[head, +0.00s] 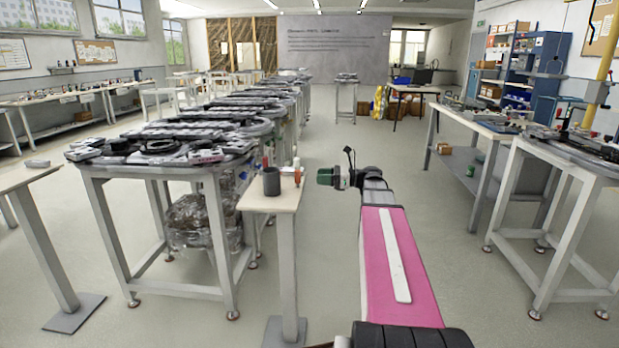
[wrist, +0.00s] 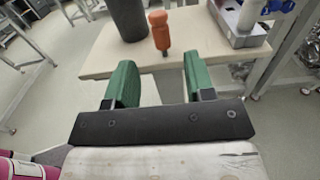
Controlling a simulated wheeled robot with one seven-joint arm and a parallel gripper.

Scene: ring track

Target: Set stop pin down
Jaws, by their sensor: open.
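An orange pin, which looks like the stop pin (wrist: 161,32), stands upright near the edge of a small pale stand. It also shows in the head view (head: 297,168). The stand's top (head: 262,204) also holds a dark cup (head: 271,182), seen beside the pin in the wrist view (wrist: 128,18). My gripper (head: 324,176) is to the right of the stand in the head view. In the wrist view its green fingers (wrist: 158,66) are apart with nothing between them. The pin shows beyond the fingertips, clear of both fingers.
The ring track table (head: 160,172), crowded with dark track parts, stands left of the stand. Workbenches (head: 480,128) line the right side. The floor (head: 335,240) between is clear.

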